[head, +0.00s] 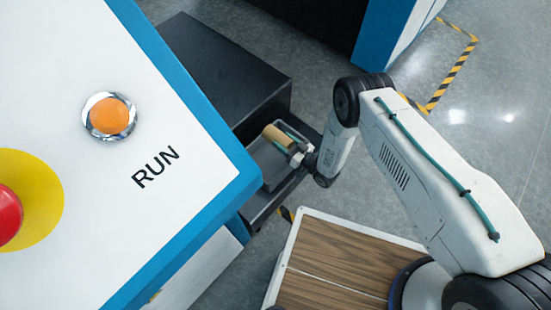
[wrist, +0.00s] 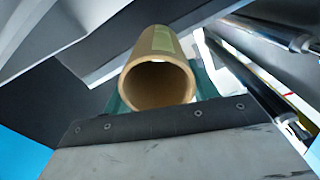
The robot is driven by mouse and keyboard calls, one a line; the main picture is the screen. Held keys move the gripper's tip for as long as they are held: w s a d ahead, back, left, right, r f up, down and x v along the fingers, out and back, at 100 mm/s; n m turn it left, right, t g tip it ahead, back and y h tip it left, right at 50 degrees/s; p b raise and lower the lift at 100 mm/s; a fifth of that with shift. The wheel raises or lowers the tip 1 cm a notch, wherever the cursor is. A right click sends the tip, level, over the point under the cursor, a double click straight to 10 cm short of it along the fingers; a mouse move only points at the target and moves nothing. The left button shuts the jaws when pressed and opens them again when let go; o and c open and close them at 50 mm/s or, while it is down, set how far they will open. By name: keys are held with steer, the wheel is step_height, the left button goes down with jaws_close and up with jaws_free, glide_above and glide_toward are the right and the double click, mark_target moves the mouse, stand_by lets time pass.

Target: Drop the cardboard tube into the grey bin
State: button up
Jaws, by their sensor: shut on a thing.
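The brown cardboard tube (head: 277,137) is held at the end of my arm, beside the black machine part in the head view. My gripper (head: 287,147) is shut on it, with teal showing at the grip. In the wrist view the tube (wrist: 158,75) points its open, hollow end at the camera, and teal shows on both sides behind it. A grey, open tray-like shape (head: 271,170) lies below and around the tube in the head view. It may be the grey bin, but I cannot tell for sure. My gripper and the tube hide part of it.
A white and blue panel (head: 190,205) with an orange RUN button (head: 109,116) and a red knob fills the left. A black block (head: 215,75) stands behind the tube. Dark rollers (wrist: 265,85) run at the right of the wrist view. Grey floor is open at the upper right.

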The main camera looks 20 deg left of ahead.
steer(key=shift+f, duration=0.85)
steer(key=o, duration=1.1)
steer(key=shift+d, duration=0.1)
steer(key=v, duration=0.7)
steer(key=shift+s+d, duration=0.15)
steer(key=shift+d, duration=0.15)
